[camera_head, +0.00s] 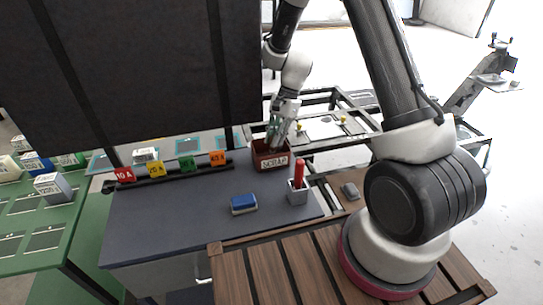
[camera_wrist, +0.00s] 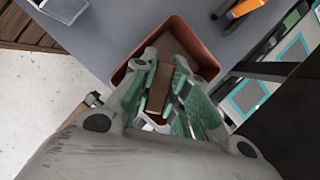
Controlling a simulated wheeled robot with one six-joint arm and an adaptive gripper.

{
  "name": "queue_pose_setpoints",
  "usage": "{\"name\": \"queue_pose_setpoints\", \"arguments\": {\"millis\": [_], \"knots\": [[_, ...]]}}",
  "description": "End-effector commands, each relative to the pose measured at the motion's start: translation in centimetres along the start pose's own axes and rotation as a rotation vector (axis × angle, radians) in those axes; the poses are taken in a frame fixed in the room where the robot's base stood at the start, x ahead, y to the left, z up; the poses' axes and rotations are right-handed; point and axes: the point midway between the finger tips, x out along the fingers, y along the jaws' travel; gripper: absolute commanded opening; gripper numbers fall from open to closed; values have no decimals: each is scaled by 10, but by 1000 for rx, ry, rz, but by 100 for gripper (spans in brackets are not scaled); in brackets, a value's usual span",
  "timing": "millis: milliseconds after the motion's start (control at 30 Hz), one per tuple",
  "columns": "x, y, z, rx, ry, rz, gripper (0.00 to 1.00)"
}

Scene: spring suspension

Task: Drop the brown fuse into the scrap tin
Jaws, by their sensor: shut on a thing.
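The scrap tin (camera_head: 262,158) is a small open reddish-brown box with a "SCRAP" label, standing at the back right of the grey table. It also shows in the wrist view (camera_wrist: 205,62), below my fingers. My gripper (camera_head: 277,138) points down at the tin's opening in the head view. In the wrist view my gripper (camera_wrist: 158,90) is shut on the brown fuse (camera_wrist: 159,86), a flat brown block between the green-grey fingers, over the tin's opening. The fuse cannot be made out in the head view. How deep the fuse is relative to the rim is unclear.
A rail on the grey table (camera_head: 150,225) carries red (camera_head: 124,175), yellow (camera_head: 155,170), green (camera_head: 188,163) and orange (camera_head: 218,159) labelled blocks.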

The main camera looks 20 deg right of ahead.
Motion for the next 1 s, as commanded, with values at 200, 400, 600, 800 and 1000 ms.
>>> {"name": "queue_pose_setpoints", "arguments": {"millis": [200,400,600,800,1000], "knots": [[2,0,-1,0,0,0,0],[2,0,-1,0,0,0,34],[2,0,-1,-1,0,0,41],[-1,0,-1,-1,1,-1,41],[-33,-1,-1,-1,2,-3,41]]}}
